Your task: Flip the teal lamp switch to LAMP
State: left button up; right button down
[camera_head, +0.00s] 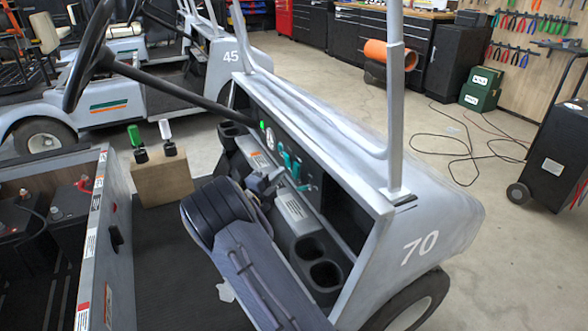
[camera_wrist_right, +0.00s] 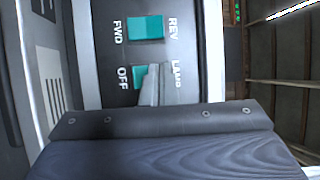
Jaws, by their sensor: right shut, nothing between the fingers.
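In the right wrist view, the teal lamp switch (camera_wrist_right: 139,73) sits on the dark dash panel between the labels OFF (camera_wrist_right: 124,77) and LAMP (camera_wrist_right: 177,72). My right gripper (camera_wrist_right: 154,72) is shut and empty, its grey fingertips covering the LAMP side of the switch. I cannot tell whether they touch it. In the head view, my right gripper (camera_head: 267,183) is at the dash of cart 70, just left of the teal switches (camera_head: 290,163). Which of them is the lamp switch is hard to tell there. My left gripper is not in view.
A second teal switch (camera_wrist_right: 146,27) marked FWD and REV is beside the lamp switch. A steering wheel (camera_head: 90,50) and its column are left of the dash. Cup holders (camera_head: 322,270) lie below it. A roof post (camera_head: 395,110) rises at the dash's right.

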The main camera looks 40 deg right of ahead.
jog(key=a, duration=0.1)
jog(key=a+p, duration=0.1)
jog(key=w+a, duration=0.1)
jog(key=a, duration=0.1)
jog(key=shift+w+f+p, duration=0.1)
jog(key=shift+f+p, duration=0.2)
jog(key=shift+f, duration=0.05)
dwell(0.4)
